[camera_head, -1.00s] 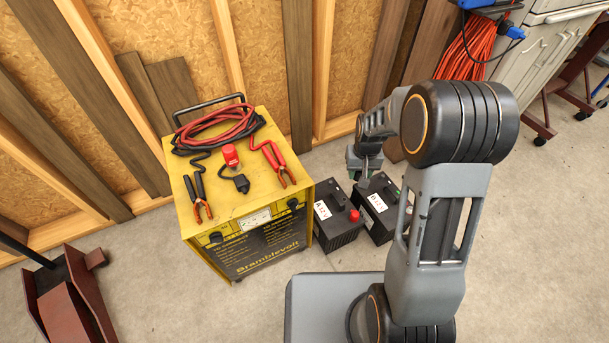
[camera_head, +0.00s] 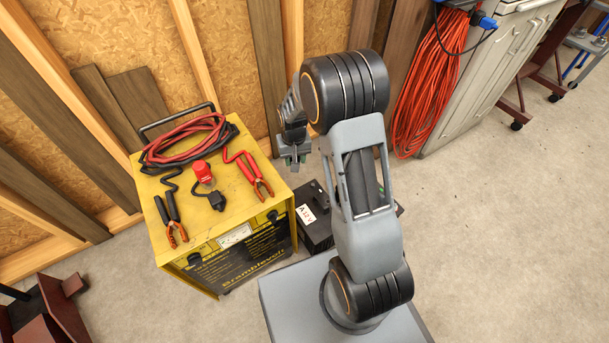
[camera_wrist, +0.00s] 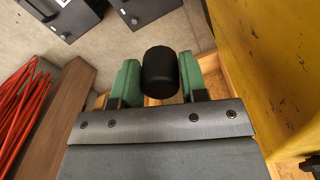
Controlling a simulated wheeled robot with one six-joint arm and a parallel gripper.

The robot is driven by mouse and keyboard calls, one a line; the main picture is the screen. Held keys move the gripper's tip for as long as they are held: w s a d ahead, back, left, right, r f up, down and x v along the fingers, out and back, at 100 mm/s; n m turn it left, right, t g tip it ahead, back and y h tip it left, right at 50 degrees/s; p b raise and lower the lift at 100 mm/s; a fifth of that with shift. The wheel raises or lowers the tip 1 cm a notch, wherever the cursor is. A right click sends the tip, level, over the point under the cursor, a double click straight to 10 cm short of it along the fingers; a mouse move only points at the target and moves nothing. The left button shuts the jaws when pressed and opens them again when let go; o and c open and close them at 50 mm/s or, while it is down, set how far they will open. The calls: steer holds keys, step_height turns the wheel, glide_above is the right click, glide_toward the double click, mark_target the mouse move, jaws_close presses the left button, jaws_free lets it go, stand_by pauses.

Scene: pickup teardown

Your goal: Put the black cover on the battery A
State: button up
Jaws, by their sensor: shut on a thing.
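My gripper (camera_head: 294,163) hangs beside the charger's back right corner, above and behind battery A. In the wrist view, its green fingers (camera_wrist: 157,80) are shut on the black cover (camera_wrist: 160,72), a short round cap, held clear of everything. Battery A (camera_head: 313,217), a dark box with a white "A" label, stands on the floor right of the charger. My arm hides its right side and most of the battery beyond it. Two dark battery boxes show at the top left of the wrist view; I cannot tell which is A.
The yellow charger (camera_head: 230,215) carries coiled cables, clamps and a red cap (camera_head: 203,172) on top; its side is close in the wrist view. A wooden wall stands behind. An orange cable (camera_head: 435,80) hangs by a grey cabinet (camera_head: 490,80).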

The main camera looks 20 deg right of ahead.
steer(key=w+d+f+m+p, duration=0.1)
steer(key=w+d+f+m, duration=0.35)
steer(key=f, duration=0.45)
steer(key=m+p, duration=0.1)
steer(key=m, duration=0.4)
glide_above(313, 184)
step_height(313, 184, down, 12)
steer(key=shift+f, duration=0.1)
steer(key=shift+f+b, duration=1.35)
steer(key=shift+f, duration=1.35)
steer(key=shift+a, duration=0.1)
steer(key=shift+s+f+b, duration=0.1)
steer(key=shift+f+b, duration=0.8)
steer(key=shift+b, duration=0.15)
steer(key=o, duration=1)
steer(key=shift+c, duration=0.2)
steer(key=shift+r, duration=0.2)
